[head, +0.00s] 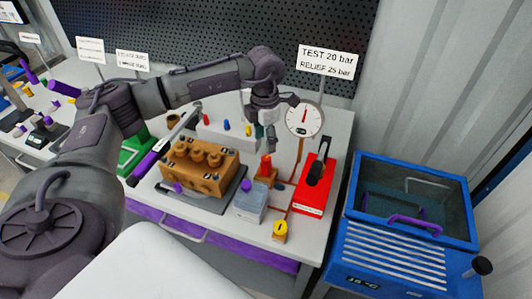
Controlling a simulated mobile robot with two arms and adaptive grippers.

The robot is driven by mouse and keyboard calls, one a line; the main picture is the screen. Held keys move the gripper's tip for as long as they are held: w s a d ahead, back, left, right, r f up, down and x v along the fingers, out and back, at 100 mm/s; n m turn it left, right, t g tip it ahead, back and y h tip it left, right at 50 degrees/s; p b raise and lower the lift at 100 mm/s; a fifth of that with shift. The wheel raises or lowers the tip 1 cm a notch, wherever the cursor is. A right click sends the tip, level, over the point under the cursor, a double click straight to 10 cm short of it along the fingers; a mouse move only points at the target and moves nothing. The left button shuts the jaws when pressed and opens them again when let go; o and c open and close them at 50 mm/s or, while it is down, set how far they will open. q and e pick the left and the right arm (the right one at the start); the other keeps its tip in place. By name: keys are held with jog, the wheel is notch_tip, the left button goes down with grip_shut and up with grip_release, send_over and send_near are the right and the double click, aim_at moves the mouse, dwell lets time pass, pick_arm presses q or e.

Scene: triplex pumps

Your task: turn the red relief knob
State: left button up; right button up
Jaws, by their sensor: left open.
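The red relief knob (266,162) sits on top of a small orange-brown valve block on the bench, right of the brass-coloured pump block (200,166). My left gripper (272,142) hangs from the arm that reaches in from the left. It points down, just above and slightly behind the red knob in the picture. Its fingers are small here and partly overlap the background; I cannot tell whether they touch the knob. They hold nothing that I can see. My right gripper is not in view.
A pressure gauge (304,119) stands behind, under a sign reading TEST 20 bar, RELIEF 25 bar. A red hand-pump unit with a black lever (313,190) stands close on the right. A grey-blue box (250,203) and yellow part (280,231) stand in front. A blue cabinet (410,235) is right of the bench.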

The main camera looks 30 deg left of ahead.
aim_at(266, 158)
pick_arm(q)
jog(key=f+p, duration=0.1)
jog(key=f, duration=0.5)
jog(key=shift+w+f, duration=0.1)
jog(key=shift+w, duration=0.1)
jog(key=shift+f, duration=0.75)
jog(key=shift+c, duration=0.6)
grip_shut()
jog(key=shift+f+m+b, duration=0.2)
jog(key=shift+m+b, duration=0.4)
jog(key=shift+b, duration=0.25)
jog(key=shift+r, duration=0.1)
jog(key=shift+r+m, duration=0.15)
jog(key=shift+m, duration=0.15)
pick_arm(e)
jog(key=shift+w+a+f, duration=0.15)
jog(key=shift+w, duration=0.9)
